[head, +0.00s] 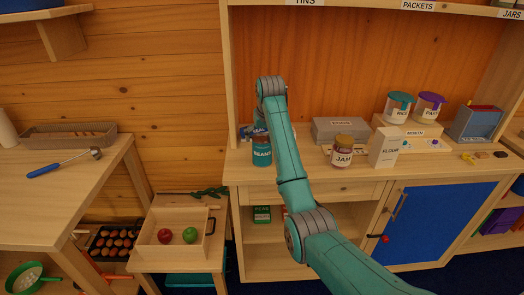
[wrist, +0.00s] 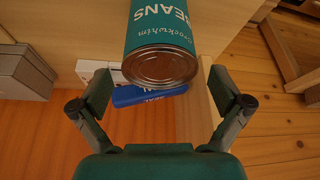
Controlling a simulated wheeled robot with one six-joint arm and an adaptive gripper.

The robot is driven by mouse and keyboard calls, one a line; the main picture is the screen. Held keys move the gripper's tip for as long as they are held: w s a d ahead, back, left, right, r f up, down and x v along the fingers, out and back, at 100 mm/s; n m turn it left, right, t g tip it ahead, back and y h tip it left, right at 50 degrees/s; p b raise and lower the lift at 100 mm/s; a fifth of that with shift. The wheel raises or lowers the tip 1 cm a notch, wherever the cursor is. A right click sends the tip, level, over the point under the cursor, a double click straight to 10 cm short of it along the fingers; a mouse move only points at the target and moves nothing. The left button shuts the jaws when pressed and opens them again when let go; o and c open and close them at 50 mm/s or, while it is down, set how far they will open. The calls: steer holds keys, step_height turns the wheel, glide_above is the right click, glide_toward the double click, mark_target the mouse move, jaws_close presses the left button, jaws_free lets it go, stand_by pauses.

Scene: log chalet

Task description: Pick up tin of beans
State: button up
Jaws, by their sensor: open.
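The tin of beans (head: 262,154) is a teal can with a white BEANS label, standing upright at the left end of the wooden counter. In the wrist view the tin (wrist: 160,30) is large and upside down, its metal lid facing toward me. My gripper (wrist: 161,103) is open and empty. Its two fingers are spread to either side of the tin's lid end, with gaps at both sides, and the tin lies ahead of them. In the head view my arm's wrist is above and just behind the tin, and the fingers are mostly hidden by the arm.
On the counter to the right are a grey box (head: 338,130), a jam jar (head: 342,152) and a flour packet (head: 384,148). A shelf (head: 370,6) runs overhead. The counter's left upright stands close by.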

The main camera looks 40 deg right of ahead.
steer(key=x, duration=0.4)
steer(key=shift+f, duration=0.2)
steer(key=c, duration=1.6)
